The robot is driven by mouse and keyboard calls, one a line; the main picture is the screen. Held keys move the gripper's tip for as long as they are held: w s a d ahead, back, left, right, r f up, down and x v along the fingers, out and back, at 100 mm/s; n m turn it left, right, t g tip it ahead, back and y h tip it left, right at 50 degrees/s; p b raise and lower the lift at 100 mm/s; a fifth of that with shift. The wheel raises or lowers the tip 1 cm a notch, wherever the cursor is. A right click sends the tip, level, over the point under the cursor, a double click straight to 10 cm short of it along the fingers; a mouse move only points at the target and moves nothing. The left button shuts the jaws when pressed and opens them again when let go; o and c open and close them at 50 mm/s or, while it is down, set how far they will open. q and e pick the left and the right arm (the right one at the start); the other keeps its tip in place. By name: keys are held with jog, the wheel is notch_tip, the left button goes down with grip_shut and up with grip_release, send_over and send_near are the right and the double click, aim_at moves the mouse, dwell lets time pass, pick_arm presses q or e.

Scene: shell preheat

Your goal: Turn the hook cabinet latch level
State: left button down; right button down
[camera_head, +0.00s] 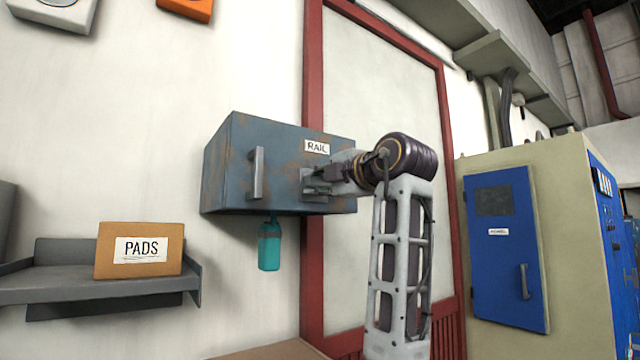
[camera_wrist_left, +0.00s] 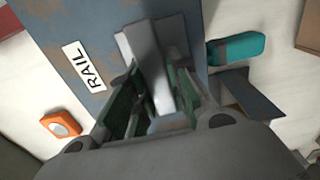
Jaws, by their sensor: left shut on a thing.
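A worn blue-grey cabinet (camera_head: 225,165) with a RAIL label (camera_head: 317,147) hangs on the wall in the head view. A grey latch plate (camera_head: 307,183) sits on the right part of its front. My left gripper (camera_head: 318,188) is at this plate, its arm coming up from the lower right. In the left wrist view, the green-padded fingers of the left gripper (camera_wrist_left: 155,105) are closed around the pale metal latch lever (camera_wrist_left: 153,70). The fingers partly hide the lever, and its exact tilt is hard to tell. My right gripper is not in view.
A vertical handle (camera_head: 257,173) is on the cabinet's left front. A teal bottle-like object (camera_head: 269,246) hangs below. A PADS box (camera_head: 112,252) sits on a grey shelf (camera_head: 70,289) at left. A red-framed panel (camera_head: 312,80) lies behind my arm; a beige-and-blue cabinet (camera_head: 590,200) stands right.

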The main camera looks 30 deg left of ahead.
pick_arm(q)
jog(key=c, duration=1.3)
grip_release()
jog(key=shift+v, duration=6)
jog(key=shift+f, duration=0.1)
